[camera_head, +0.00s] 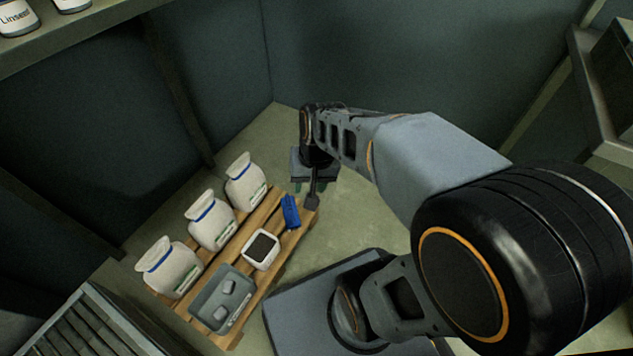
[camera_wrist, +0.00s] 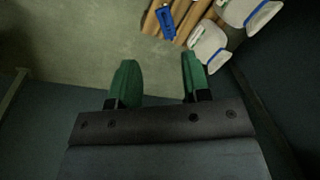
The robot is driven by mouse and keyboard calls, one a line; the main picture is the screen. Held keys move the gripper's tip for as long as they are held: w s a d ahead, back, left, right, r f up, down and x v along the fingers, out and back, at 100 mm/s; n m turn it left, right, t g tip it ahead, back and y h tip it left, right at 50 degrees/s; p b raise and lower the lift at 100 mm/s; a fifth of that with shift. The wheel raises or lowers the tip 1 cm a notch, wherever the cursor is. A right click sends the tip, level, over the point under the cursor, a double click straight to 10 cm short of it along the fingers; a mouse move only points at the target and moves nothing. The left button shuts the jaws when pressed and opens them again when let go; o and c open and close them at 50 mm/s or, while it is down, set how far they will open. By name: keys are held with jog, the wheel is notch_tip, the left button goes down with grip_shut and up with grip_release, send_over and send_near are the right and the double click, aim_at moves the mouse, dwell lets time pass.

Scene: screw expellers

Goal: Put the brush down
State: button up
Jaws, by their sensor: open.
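A small blue object (camera_head: 290,212), which seems to be the brush, lies on the wooden pallet near its far right end. It also shows at the top of the wrist view (camera_wrist: 166,24), apart from the fingers. My gripper (camera_head: 311,187) hangs just beyond that end of the pallet. In the wrist view its two green fingers (camera_wrist: 158,62) are spread apart with nothing between them. A dark stem with a grey end hangs in front of the gripper in the head view, and I cannot tell what it is.
The pallet (camera_head: 269,279) also bears white sacks (camera_head: 211,222) along its left side, a white tub with dark contents (camera_head: 262,249) and a grey tray (camera_head: 220,300) with small pieces. A slatted grey structure (camera_head: 90,325) stands at lower left. Walls close in behind my gripper.

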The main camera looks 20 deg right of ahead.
jog(key=s+r+n, duration=0.1)
jog(key=s+r+n+t+h, duration=0.1)
jog(key=n, duration=0.1)
jog(key=shift+s+d+t, duration=0.15)
jog(key=shift+d+t, duration=0.15)
jog(key=shift+d, duration=0.05)
jog(key=a+r+y+p, duration=0.1)
jog(key=a+r+p, duration=0.1)
jog(key=r+p, duration=1.3)
jog(key=a+r+p, duration=0.3)
jog(key=r+p, duration=1.2)
jog(key=r, duration=0.1)
jog(key=d+r+t+h+p, duration=0.1)
jog(key=d+r+p, duration=0.3)
jog(key=r+p, duration=0.2)
jog(key=shift+s+d+r, duration=0.2)
jog(key=shift+d+r, duration=0.15)
jog(key=shift+r, duration=0.25)
jog(key=shift+a+n, duration=0.2)
jog(key=shift+n, duration=0.1)
